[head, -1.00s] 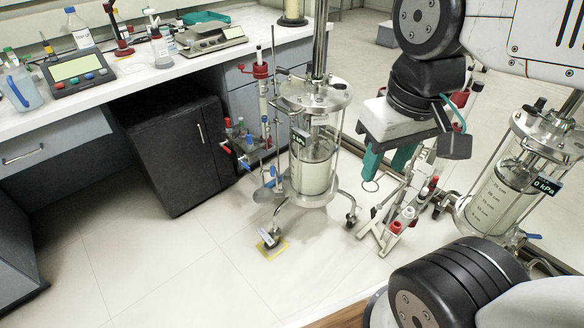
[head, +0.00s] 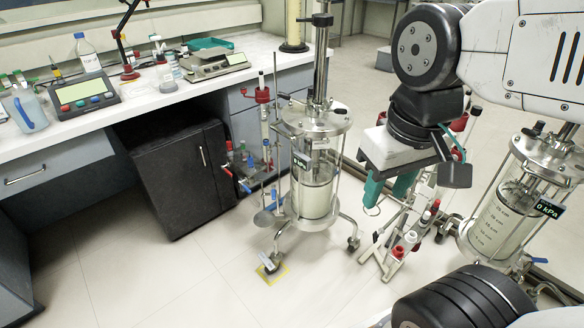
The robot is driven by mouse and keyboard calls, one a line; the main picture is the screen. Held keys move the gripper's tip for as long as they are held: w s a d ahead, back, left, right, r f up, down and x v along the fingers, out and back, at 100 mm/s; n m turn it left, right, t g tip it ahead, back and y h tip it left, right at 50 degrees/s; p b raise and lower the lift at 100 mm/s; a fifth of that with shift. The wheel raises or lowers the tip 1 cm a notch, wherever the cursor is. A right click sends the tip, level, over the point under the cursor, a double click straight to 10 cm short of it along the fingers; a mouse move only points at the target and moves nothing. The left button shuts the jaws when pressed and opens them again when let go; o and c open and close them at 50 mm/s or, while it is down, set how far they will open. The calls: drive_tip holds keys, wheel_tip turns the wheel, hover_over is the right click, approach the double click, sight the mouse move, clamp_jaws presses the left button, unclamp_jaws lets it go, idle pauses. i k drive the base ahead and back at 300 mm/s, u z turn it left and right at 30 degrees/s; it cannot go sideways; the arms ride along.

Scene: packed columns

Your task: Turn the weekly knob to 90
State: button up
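No knob with a readable "weekly" label shows; its identity cannot be told. A small valve manifold (head: 237,168) with red, blue and green knobs stands left of the middle glass column (head: 314,190), in front of the black cabinet. A second glass column (head: 496,210) at the right has a display reading 0 kPa. My gripper (head: 388,192) hangs between the two columns, pointing down, with its teal fingers apart and nothing clearly between them. It is right of the middle column and away from the manifold.
A bench (head: 150,105) along the back left holds a device with coloured buttons (head: 83,93), a scale (head: 208,66) and bottles. A black cabinet (head: 180,175) stands under it. A rack with red-capped parts (head: 402,245) stands below my gripper. The floor at front left is clear.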

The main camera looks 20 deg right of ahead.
sight(318, 20)
drive_tip(key=u, duration=2)
drive_tip(key=i, duration=0.95)
drive_tip(key=z, duration=2.8)
